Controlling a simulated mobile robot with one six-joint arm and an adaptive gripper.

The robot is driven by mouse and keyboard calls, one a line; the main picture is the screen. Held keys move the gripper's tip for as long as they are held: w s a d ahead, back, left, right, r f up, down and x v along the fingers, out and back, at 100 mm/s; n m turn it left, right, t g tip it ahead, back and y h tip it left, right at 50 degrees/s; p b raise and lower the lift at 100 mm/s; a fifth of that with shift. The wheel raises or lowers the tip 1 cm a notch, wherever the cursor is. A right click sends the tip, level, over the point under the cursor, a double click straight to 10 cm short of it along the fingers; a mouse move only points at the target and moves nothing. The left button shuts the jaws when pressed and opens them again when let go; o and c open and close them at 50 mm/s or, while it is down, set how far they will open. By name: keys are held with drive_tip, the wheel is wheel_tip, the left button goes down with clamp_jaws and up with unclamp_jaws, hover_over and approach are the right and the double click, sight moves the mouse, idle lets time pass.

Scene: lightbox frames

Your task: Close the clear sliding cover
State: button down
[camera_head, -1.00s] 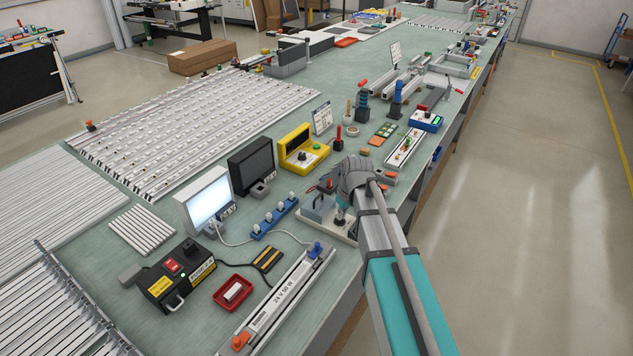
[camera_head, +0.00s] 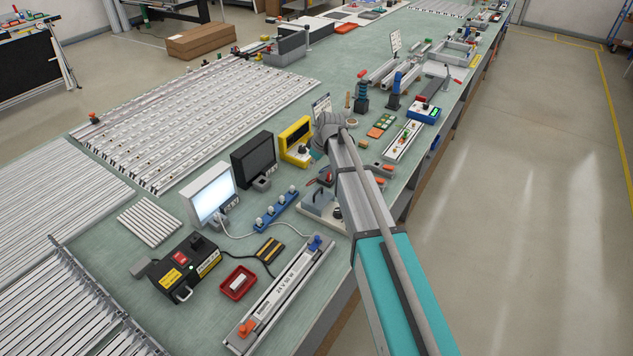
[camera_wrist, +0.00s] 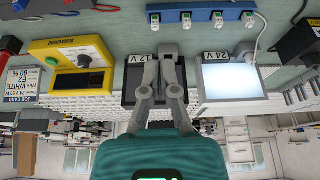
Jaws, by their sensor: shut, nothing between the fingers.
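I cannot make out the clear sliding cover for certain in either view. Frames with screens stand in a row: a lit white one marked 24 V (camera_head: 211,196), a black one marked 12 V (camera_head: 254,160) and a yellow one (camera_head: 297,140). In the wrist view, which looks upside down, my gripper (camera_wrist: 162,64) is shut and empty. Its fingers appear in front of the black frame (camera_wrist: 131,82), with the lit screen (camera_wrist: 232,82) to the right and the yellow frame (camera_wrist: 85,82) to the left. In the head view my arm hides the fingertips.
A blue strip with white knobs (camera_head: 271,212) lies before the frames. A rail with orange and blue ends (camera_head: 282,292), a red tray (camera_head: 238,283) and a black power box (camera_head: 186,268) lie nearer. A grey fixture (camera_head: 320,207) sits partly behind my arm at the bench edge.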

drive_tip(key=shift+f, duration=0.15)
drive_tip(key=b, duration=0.9)
hover_over(310, 195)
drive_tip(key=w+a, duration=0.1)
drive_tip(key=a, duration=0.1)
wheel_tip(310, 195, down, 9)
drive_tip(key=shift+w+d+f, duration=0.1)
drive_tip(key=shift+w+d, duration=0.05)
drive_tip(key=shift+d+f+b, duration=0.1)
drive_tip(key=shift+f+b, duration=0.05)
drive_tip(key=shift+b, duration=0.2)
drive_tip(key=shift+s+d+f, duration=0.1)
drive_tip(key=shift+s+d, duration=0.45)
drive_tip(key=shift+d, duration=0.2)
drive_tip(key=shift+s+d+f, duration=0.1)
drive_tip(key=shift+s+d, duration=0.45)
drive_tip(key=shift+d, duration=0.2)
drive_tip(key=shift+s, duration=0.1)
